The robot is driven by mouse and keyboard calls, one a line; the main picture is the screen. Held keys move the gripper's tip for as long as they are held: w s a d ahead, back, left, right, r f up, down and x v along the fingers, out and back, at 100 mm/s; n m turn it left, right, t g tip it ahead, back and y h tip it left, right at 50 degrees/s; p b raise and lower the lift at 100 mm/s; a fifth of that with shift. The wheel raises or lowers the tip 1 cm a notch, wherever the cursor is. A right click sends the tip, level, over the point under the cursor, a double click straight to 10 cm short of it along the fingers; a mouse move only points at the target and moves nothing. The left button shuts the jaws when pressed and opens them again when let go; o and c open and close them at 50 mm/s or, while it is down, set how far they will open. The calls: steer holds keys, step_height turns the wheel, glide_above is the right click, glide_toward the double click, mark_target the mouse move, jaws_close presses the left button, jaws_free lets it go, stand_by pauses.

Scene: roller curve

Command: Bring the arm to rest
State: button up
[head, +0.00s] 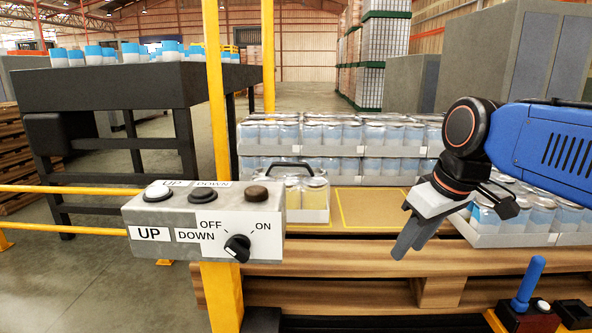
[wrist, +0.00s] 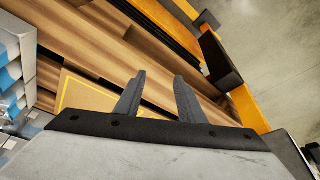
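My arm shows at the right of the head view as a blue link (head: 545,143) with a black wrist. My gripper (head: 402,252) points down and to the left, in front of the pallet's right part. In the wrist view my gripper (wrist: 158,85) has its two dark fingers apart with nothing between them. It touches nothing that I can see. Wooden boards of the pallet (wrist: 85,45) lie beyond the fingers.
A control box (head: 203,222) with buttons and a knob stands on a yellow post (head: 222,295) left of centre. Trays of cans (head: 325,140) are stacked on the pallet (head: 350,258). A blue-handled lever (head: 527,285) stands at lower right. A dark conveyor (head: 130,85) carries cans behind.

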steer(key=s+d+f+m+h, duration=0.1)
steer(key=s+d+f+m, duration=0.1)
steer(key=s+f, duration=0.3)
steer(key=s+d+f+m+t, duration=0.1)
steer(key=s+d+f+m, duration=0.2)
steer(key=s+f, duration=0.3)
step_height(320, 180, down, 4)
steer(key=shift+d+m+h, duration=0.3)
steer(key=shift+d+h, duration=0.1)
steer(key=shift+d, duration=0.4)
